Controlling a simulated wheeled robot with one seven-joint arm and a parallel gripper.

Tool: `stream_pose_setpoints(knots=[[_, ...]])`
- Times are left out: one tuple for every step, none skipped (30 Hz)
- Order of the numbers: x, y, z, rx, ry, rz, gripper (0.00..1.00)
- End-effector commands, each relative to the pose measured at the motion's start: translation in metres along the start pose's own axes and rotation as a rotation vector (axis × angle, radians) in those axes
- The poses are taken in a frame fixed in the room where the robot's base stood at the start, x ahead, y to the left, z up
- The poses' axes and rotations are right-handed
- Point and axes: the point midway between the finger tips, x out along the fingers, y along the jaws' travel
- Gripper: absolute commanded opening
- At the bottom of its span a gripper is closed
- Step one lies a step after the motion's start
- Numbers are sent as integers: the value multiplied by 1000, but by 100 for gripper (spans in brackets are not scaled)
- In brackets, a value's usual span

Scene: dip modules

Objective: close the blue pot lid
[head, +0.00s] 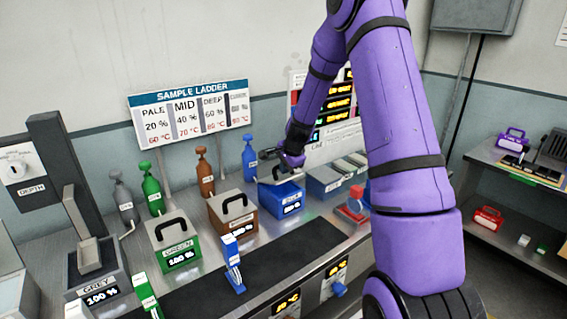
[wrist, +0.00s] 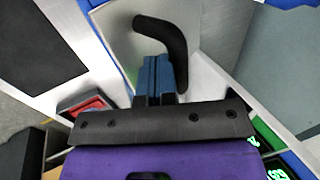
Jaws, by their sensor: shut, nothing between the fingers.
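The blue pot (head: 284,200) stands on the metal bench with a lit display on its front. Its grey metal lid (wrist: 205,30) with a black bent handle (wrist: 165,38) fills the upper middle of the wrist view. In the head view the lid looks low over the pot, partly hidden by my gripper; I cannot tell whether it is fully seated. My gripper (head: 280,163) is just above the pot. In the wrist view its fingers (wrist: 157,65) are together and empty, close beside the handle; I cannot tell whether they touch it.
A green pot (head: 183,257) and a brown pot (head: 226,224) stand to the left, a grey pot with its lid raised (head: 82,228) farther left. Bottles (head: 205,174) line the back. A red block (head: 355,205) stands right of the blue pot. The dark mat (head: 200,290) in front is mostly clear.

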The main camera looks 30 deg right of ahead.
Motion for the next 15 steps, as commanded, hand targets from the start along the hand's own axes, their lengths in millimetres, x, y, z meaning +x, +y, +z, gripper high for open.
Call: stream_pose_setpoints(knots=[[3, 6, -1, 4, 0, 1, 0], [5, 10, -1, 4, -1, 2, 0], [8, 14, -1, 3, -1, 3, 0], [10, 17, -1, 5, 0, 2, 0], [11, 19, -1, 4, 0, 2, 0], [13, 21, -1, 2, -1, 1, 0], [14, 22, 0, 1, 0, 0, 0], [14, 23, 0, 1, 0, 0, 0], [15, 24, -1, 1, 1, 0, 0], [16, 26, -1, 1, 1, 0, 0], [17, 26, -1, 1, 0, 1, 0], [18, 27, -1, 2, 0, 1, 0], [18, 28, -1, 2, 0, 1, 0], [19, 29, 0, 2, 0, 1, 0], [20, 30, 0, 1, 0, 1, 0]])
